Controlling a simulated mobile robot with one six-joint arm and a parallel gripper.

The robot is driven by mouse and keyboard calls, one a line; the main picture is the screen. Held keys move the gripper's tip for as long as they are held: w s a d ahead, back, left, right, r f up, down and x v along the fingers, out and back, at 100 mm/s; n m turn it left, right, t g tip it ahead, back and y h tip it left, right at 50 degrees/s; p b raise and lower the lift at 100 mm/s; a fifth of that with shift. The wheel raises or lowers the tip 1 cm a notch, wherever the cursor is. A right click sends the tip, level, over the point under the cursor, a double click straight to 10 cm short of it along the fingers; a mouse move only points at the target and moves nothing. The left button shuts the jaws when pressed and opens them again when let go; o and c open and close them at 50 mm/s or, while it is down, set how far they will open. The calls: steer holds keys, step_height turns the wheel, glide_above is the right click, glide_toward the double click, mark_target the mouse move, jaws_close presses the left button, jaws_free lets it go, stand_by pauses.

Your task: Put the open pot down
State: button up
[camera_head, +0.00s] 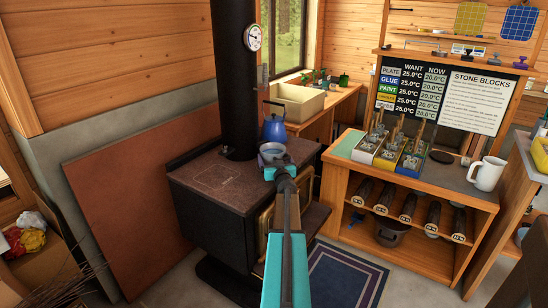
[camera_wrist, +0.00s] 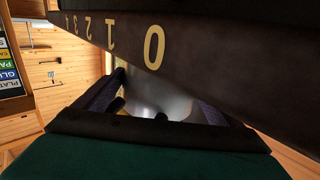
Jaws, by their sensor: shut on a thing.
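The open pot (camera_head: 271,152) is a small grey round vessel at the right part of the black stove's top (camera_head: 215,185). My gripper (camera_head: 280,170) reaches it from the front and is shut on it. In the wrist view the pot shows as a shiny grey metal surface (camera_wrist: 165,98) between the dark fingers (camera_wrist: 155,108). My gripper hides part of the pot, and I cannot tell whether its base touches the stove. A dark edge with pale numerals (camera_wrist: 150,45) runs close above the fingers in the wrist view.
A blue kettle (camera_head: 274,128) stands just behind the pot. The black stovepipe (camera_head: 234,80) rises to the left. The front left of the stove top is bare. A wooden shelf unit (camera_head: 345,185) with boxes and a white mug (camera_head: 487,174) stands to the right.

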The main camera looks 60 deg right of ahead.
stand_by(0.4)
steer(key=o, duration=1.8)
steer(key=shift+r, duration=0.1)
steer(key=shift+s+a, duration=0.1)
steer(key=shift+v, duration=1.65)
steer(key=v, duration=0.8)
steer(key=shift+s+a+p, duration=0.15)
steer(key=shift+a+p, duration=0.05)
steer(key=shift+p, duration=0.15)
steer(key=shift+s, duration=0.1)
